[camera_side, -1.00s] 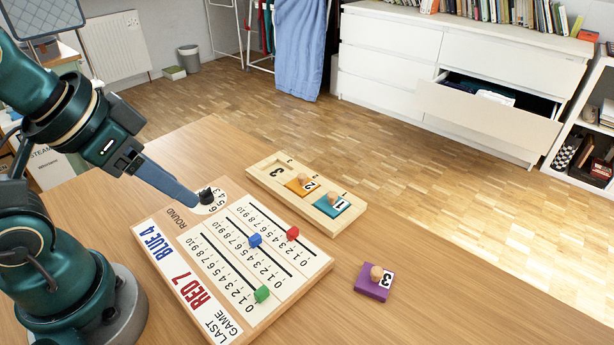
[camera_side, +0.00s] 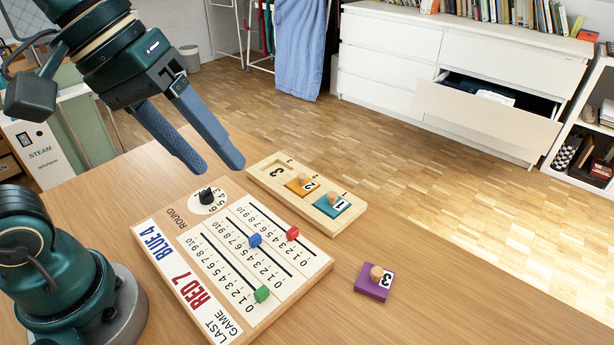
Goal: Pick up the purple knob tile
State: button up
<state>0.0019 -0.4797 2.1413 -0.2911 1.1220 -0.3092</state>
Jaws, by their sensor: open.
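The purple knob tile (camera_side: 370,287) lies flat on the table at the lower right, right of the scoreboard. It has a round wooden knob (camera_side: 376,272) and a white label with a 3. My gripper (camera_side: 221,168) is open and empty, in the air above the far end of the scoreboard, well to the upper left of the tile. The wooden tray (camera_side: 318,217) holds an orange tile (camera_side: 301,186) marked 2 and a teal tile (camera_side: 331,205) marked 1. Its far-left recess, marked 3, is empty.
The scoreboard (camera_side: 190,263) lies between my base and the tray, with red (camera_side: 292,233), blue (camera_side: 255,240) and green (camera_side: 262,294) markers and a black dial pointer (camera_side: 206,195) standing up from it. The table around the purple tile is clear. A white dresser (camera_side: 400,50) with an open drawer stands behind.

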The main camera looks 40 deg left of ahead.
jog(key=w+d+r+n+g+h, duration=0.2)
jog(key=w+d+n+g+h, duration=0.1)
jog(key=w+d, duration=0.3)
jog(key=n+g+h, duration=0.4)
jog(key=h, duration=0.1)
send_over(376, 269)
jog(key=w+a, duration=0.3)
jog(key=a, duration=0.2)
notch_tip(376, 269, down, 10)
jog(key=f, duration=0.3)
jog(key=f+n+g+h, duration=0.1)
jog(key=f, duration=0.3)
jog(key=s+d+f+n+g, duration=0.1)
jog(key=f, duration=0.2)
jog(key=shift+s+f+h, duration=0.1)
jog(key=shift+f+h, duration=0.1)
jog(key=shift+h, duration=0.1)
jog(key=shift+s+d+f, duration=0.15)
jog(key=shift+f, duration=0.1)
jog(key=shift+x, duration=2.45)
jog(key=shift+c, duration=0.3)
grip_shut()
